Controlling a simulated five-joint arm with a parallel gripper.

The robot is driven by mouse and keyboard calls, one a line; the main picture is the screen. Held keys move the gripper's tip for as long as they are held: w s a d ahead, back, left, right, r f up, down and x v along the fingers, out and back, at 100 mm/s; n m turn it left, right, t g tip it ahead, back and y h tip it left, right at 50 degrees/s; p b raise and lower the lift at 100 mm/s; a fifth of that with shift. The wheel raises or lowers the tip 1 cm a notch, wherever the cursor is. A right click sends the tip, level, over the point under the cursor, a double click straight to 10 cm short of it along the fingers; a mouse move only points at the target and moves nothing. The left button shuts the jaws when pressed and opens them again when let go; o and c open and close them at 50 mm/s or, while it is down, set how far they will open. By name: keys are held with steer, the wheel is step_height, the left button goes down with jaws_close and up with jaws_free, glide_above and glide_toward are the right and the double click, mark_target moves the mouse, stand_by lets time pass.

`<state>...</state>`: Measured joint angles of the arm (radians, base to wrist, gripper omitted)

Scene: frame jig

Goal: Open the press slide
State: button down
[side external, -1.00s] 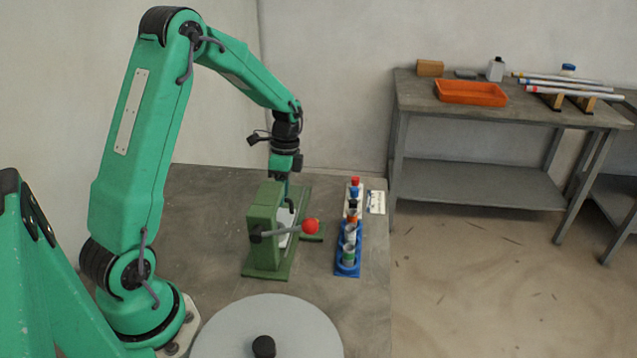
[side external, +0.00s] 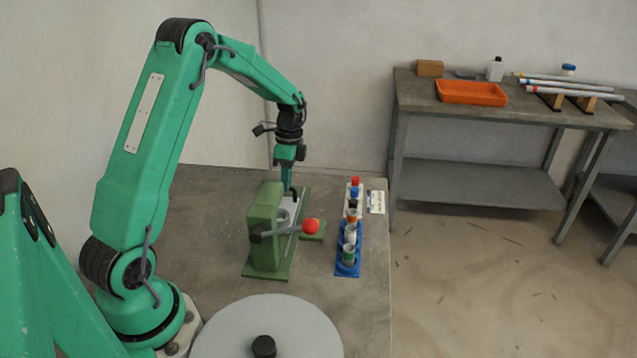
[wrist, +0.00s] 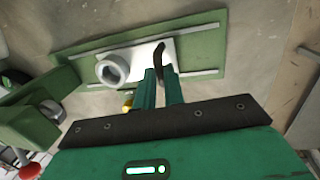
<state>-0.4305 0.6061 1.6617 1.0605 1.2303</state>
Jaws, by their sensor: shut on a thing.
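The green press (side external: 262,228) stands on the bench, with a red ball (side external: 311,226) on its grey lever. Its pale slide (wrist: 141,58) lies between two grey rails on the green base and carries a grey ring-shaped nest (wrist: 112,69). The nest stands clear of the press body in the wrist view. A dark upright handle (wrist: 159,56) is at the slide's end. My gripper (wrist: 161,76) is shut on this handle; it also shows behind the press in the side view (side external: 289,188). The fingers hide part of the slide.
A blue rack (side external: 347,262) with several small coloured parts stands right of the press. A grey round table (side external: 225,335) is in front. The bench left of the press is bare. A further bench holds an orange tray (side external: 470,92).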

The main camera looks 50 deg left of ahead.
steer(key=shift+w+a+r, duration=0.1)
steer(key=shift+w+a, duration=1.95)
steer(key=shift+w, duration=0.15)
steer(key=c, duration=1.5)
jaws_free()
steer(key=shift+s, duration=0.1)
steer(key=r, duration=0.2)
steer(key=w+r, duration=0.1)
steer(key=r, duration=0.4)
steer(key=shift+w+a+r, duration=0.15)
steer(key=shift+a+r, duration=0.15)
steer(key=shift+a, duration=0.05)
